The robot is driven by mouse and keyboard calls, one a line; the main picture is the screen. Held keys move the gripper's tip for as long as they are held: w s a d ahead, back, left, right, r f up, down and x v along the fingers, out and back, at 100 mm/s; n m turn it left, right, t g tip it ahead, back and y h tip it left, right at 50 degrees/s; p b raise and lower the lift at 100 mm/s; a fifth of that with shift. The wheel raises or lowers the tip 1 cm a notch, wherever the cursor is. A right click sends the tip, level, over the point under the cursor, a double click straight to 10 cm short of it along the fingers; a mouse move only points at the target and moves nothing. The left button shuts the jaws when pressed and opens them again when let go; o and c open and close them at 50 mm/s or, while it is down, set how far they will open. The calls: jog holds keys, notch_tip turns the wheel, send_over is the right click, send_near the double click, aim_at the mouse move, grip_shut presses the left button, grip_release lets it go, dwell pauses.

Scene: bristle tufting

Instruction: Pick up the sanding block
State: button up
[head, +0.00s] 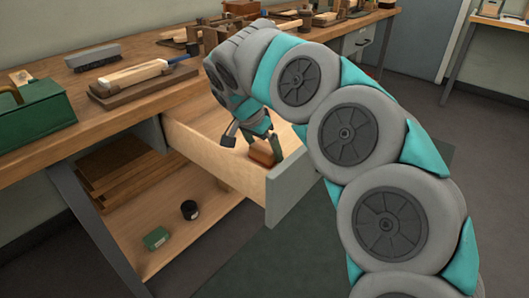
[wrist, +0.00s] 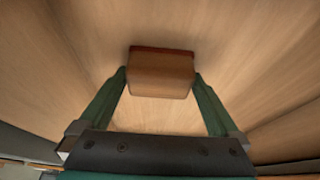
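The sanding block (head: 262,158), a small reddish-brown block, is inside the open wooden drawer (head: 205,155), towards its front. In the wrist view the block (wrist: 161,73) is centred between the tips of my two green fingers. My gripper (head: 262,150) reaches down into the drawer, one finger on each side of the block. In the wrist view my gripper (wrist: 160,80) is open, with its fingertips very close to the block's sides. Whether they touch it is hard to tell. The arm hides part of the drawer in the head view.
The lower shelf holds a dark jar (head: 189,210) and a small green box (head: 156,238). The drawer walls stand close around my gripper.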

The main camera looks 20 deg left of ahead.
aim_at(265, 146)
jog(key=c, duration=1)
jog(key=shift+r, duration=0.1)
notch_tip(265, 146, up, 18)
jog(key=shift+f+p, duration=0.1)
jog(key=shift+p, duration=0.4)
jog(key=o, duration=0.8)
jog(key=c, duration=0.5)
jog(key=shift+s+d, duration=0.1)
jog(key=shift+c, duration=0.4)
